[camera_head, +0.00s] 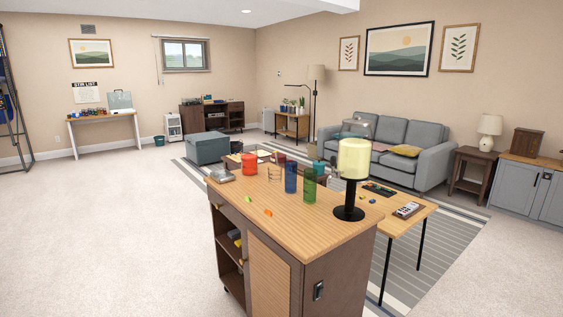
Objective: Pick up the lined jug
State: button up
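No vessel with clear lines on it can be made out at this size, so I cannot tell which one is the lined jug. On the wooden top of the bar counter (240,214) stand a red-orange mug-like vessel (249,164), a tall blue vessel (290,178) and a tall green vessel (309,186). The blue and green ones stand close together near the counter's right-hand edge. All three appear upright. My gripper is not in view.
A lamp-like object with a pale yellow cylinder (353,159) stands on a black base at the counter's right end. Small orange and green bits lie on the counter. A lower table (400,225) adjoins behind. Carpet (120,225) is clear at left.

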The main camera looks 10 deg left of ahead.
aim_at(249, 156)
jog(key=i+j+z, duration=0.15)
jog(key=j+z, duration=0.2)
jog(key=j, duration=0.35)
jog(key=i+j+z, duration=0.1)
jog(key=j+z, duration=0.2)
jog(key=j, duration=0.4)
jog(key=j+z, duration=0.3)
jog(key=j, duration=2.85)
jog(key=i+j, duration=0.2)
jog(key=j, duration=0.2)
jog(key=i+j, duration=0.2)
jog(key=j, duration=0.2)
